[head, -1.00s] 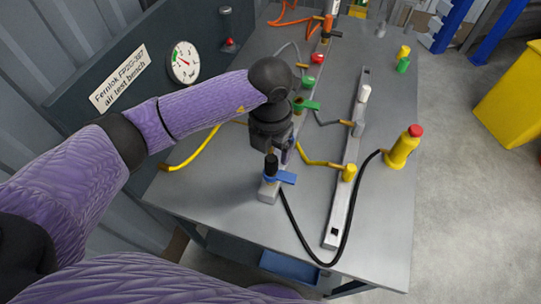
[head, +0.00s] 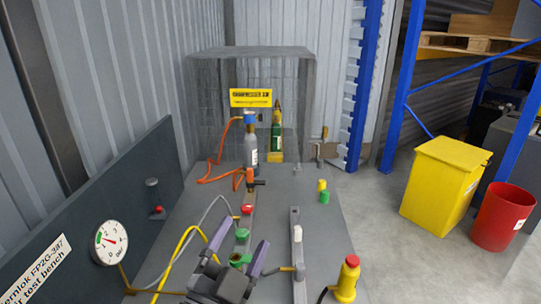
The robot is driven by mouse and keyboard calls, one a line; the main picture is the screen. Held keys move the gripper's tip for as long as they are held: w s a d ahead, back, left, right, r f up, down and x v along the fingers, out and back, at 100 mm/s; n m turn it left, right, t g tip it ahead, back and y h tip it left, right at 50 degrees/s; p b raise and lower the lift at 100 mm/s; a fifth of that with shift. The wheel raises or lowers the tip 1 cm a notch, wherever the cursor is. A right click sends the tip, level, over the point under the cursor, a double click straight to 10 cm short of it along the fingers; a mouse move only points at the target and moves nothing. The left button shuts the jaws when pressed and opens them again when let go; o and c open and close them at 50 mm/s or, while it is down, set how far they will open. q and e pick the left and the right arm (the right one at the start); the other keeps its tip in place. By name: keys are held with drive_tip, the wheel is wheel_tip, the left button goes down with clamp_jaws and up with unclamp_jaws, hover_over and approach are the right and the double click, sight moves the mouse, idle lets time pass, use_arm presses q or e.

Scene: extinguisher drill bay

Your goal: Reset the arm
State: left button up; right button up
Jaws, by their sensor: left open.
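My left gripper (head: 245,230) is at the bottom of the head view, over the near part of the grey bench (head: 325,225). Its two purple-faced fingers are spread apart and nothing is held between them. A green valve (head: 238,258) shows between the fingers, and a green knob (head: 242,234) shows just beyond; I cannot tell whether the gripper touches either. The rest of my left arm is out of the frame. My right gripper is not in view.
A pressure gauge (head: 110,242) is on the dark panel at left. A mesh cage (head: 290,75) is at the back. A yellow bin (head: 440,185) and red bin (head: 503,217) stand on the floor.

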use_arm(q)
drive_tip(key=s+a+f+n+g+y, duration=0.3)
drive_tip(key=a+f+n+g+y, duration=0.15)
drive_tip(key=f, duration=0.35)
drive_tip(key=s+a+f+n+g+y, duration=0.35)
drive_tip(key=a+f+n+y, duration=0.2)
drive_tip(key=f, duration=0.25)
drive_tip(key=s+f+n+g+h, duration=0.1)
drive_tip(key=s+f+g, duration=0.35)
drive_tip(key=s, duration=0.25)
drive_tip(key=s+f+g+h, duration=0.1)
drive_tip(key=s+f+g, duration=0.3)
drive_tip(key=s+g, duration=0.15)
drive_tip(key=s+f+b, duration=0.1)
drive_tip(key=s+f, duration=0.1)
drive_tip(key=f, duration=0.8)
drive_tip(key=s+f, duration=0.2)
drive_tip(key=f, duration=0.8)
drive_tip(key=s+a+f+g+b, duration=0.1)
drive_tip(key=s+a+f, duration=0.2)
drive_tip(key=s+f, duration=0.6)
drive_tip(key=s, duration=0.3)
drive_tip(key=shift+s+a+f+g+y, duration=0.25)
drive_tip(key=shift+a+f+g+y, duration=0.05)
drive_tip(key=shift+f+y, duration=0.1)
